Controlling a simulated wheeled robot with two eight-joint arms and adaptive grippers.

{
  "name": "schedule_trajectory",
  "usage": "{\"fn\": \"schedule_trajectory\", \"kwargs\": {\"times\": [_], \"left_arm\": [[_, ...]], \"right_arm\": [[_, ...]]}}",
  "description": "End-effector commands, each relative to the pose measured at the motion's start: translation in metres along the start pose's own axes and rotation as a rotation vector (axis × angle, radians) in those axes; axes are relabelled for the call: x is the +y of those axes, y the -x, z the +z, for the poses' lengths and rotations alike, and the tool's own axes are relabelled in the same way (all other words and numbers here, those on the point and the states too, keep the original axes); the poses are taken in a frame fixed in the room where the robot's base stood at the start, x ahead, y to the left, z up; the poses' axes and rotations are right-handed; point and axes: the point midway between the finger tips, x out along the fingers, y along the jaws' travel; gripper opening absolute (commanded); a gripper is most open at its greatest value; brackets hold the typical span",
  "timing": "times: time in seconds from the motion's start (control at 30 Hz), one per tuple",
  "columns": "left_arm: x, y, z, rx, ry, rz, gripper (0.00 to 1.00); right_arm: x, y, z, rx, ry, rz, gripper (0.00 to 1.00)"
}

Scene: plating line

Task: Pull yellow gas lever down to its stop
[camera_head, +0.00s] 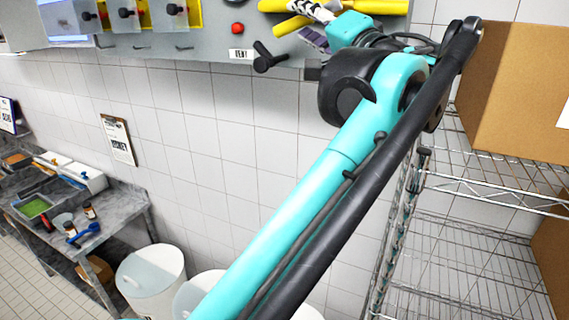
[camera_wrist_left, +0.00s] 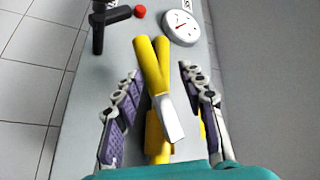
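My left gripper (camera_wrist_left: 159,72) is open. In the left wrist view one finger is on each side of two crossing yellow bars (camera_wrist_left: 152,62) on the grey panel, with visible gaps to both. One bar ends in a pale grey block (camera_wrist_left: 171,118) between the fingers. Which bar is the gas lever I cannot tell for sure. In the head view the left gripper (camera_head: 316,24) is at the top, against the panel's yellow parts (camera_head: 291,23), and my arm and wrist hide much there. My right gripper is not in view.
A round gauge (camera_wrist_left: 181,27) is near the bars. A cardboard box (camera_head: 510,95) stands on a wire shelf (camera_head: 470,260) at right.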

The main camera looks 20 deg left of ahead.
Motion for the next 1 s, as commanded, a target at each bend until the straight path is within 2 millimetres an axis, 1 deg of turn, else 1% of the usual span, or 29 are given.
{"fn": "schedule_trajectory", "kwargs": {"times": [0.03,0.13,0.2,0.47,1.0], "left_arm": [[0.002,0.010,0.000,0.003,0.001,0.002,0.41],[0.002,0.031,0.001,0.004,0.001,0.004,0.41],[0.015,0.029,0.015,-0.017,-0.019,0.032,0.41],[0.054,0.037,0.054,-0.062,-0.076,0.135,0.41],[0.132,0.062,0.132,-0.132,-0.181,0.348,0.41]], "right_arm": [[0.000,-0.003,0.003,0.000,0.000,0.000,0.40],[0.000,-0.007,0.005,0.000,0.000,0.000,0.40],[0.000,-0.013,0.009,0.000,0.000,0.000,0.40],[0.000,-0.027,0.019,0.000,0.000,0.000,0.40],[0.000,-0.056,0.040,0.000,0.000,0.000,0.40]]}}
